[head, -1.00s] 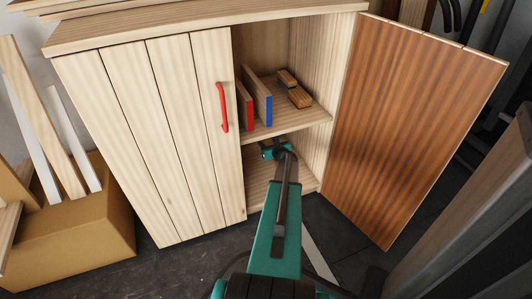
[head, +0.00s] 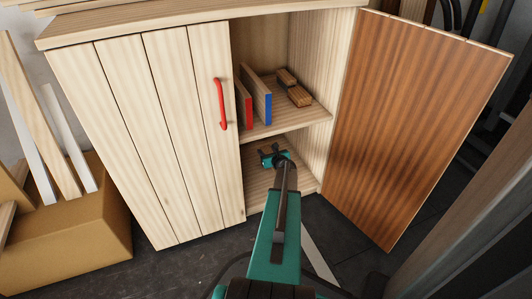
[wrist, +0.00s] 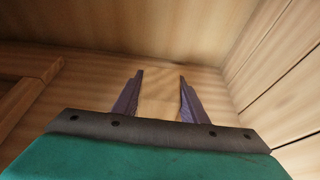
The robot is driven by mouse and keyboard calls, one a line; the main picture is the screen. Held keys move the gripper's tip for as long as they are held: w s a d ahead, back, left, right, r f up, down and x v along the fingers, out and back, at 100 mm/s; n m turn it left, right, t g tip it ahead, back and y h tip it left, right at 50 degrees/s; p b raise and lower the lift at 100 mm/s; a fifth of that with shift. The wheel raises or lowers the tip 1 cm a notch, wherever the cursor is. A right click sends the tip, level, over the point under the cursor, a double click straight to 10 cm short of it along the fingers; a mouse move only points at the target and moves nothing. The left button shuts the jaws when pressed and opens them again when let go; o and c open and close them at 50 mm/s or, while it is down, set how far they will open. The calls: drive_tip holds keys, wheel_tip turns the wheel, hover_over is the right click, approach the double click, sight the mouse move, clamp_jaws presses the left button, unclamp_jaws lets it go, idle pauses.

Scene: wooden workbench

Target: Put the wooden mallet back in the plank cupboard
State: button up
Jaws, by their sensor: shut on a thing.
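The plank cupboard (head: 140,130) stands ahead, its left door shut and its right door (head: 415,120) swung wide open. My gripper (head: 272,156) is inside the lower compartment, below the middle shelf (head: 290,122). In the wrist view my gripper (wrist: 159,88) has both fingers on either side of a pale wooden piece (wrist: 158,92), taken to be the mallet. It blends with the pale wood behind, so its full shape and whether it touches the compartment floor cannot be told. In the head view the mallet is too small and covered to make out.
On the middle shelf stand a red-edged board (head: 244,105) and a blue-edged board (head: 262,95), with brown wooden blocks (head: 298,96) to their right. A red handle (head: 221,104) sticks out from the left door. A wooden bar (wrist: 28,92) lies left in the wrist view.

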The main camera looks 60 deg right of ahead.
drive_tip(key=shift+f, duration=0.15)
drive_tip(key=o, duration=1.4)
drive_tip(key=shift+r, duration=0.2)
drive_tip(key=shift+p+v, duration=1.9)
drive_tip(key=shift+v, duration=4.05)
drive_tip(key=shift+a+f, duration=0.1)
